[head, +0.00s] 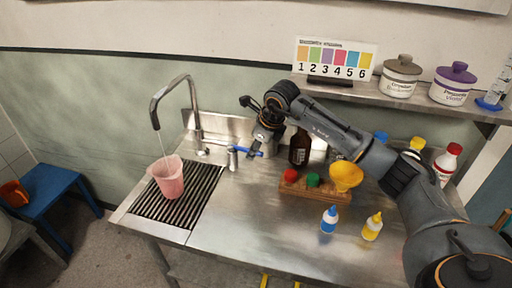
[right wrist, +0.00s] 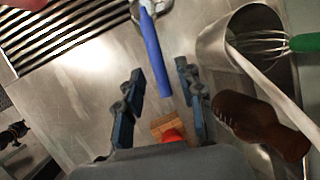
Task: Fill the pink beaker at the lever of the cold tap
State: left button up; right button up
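The pink beaker (head: 168,180) stands on the black slatted drain grate (head: 170,213), under the spout of the curved steel tap (head: 191,105). A thin pale stream of water runs from the spout into it. The blue lever (head: 249,152) sticks out to the right from a short steel post (head: 232,159). My right gripper (head: 262,145) is over the counter at the lever's right end. In the right wrist view the blue lever (right wrist: 154,60) points in between the spread fingers of my right gripper (right wrist: 162,100), touching neither. My left gripper is not in view.
Small blue (head: 329,219) and yellow (head: 372,227) bottles stand in front. The counter's front middle is clear.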

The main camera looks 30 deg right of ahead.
jog(key=v, duration=1.2)
dwell(6.8)
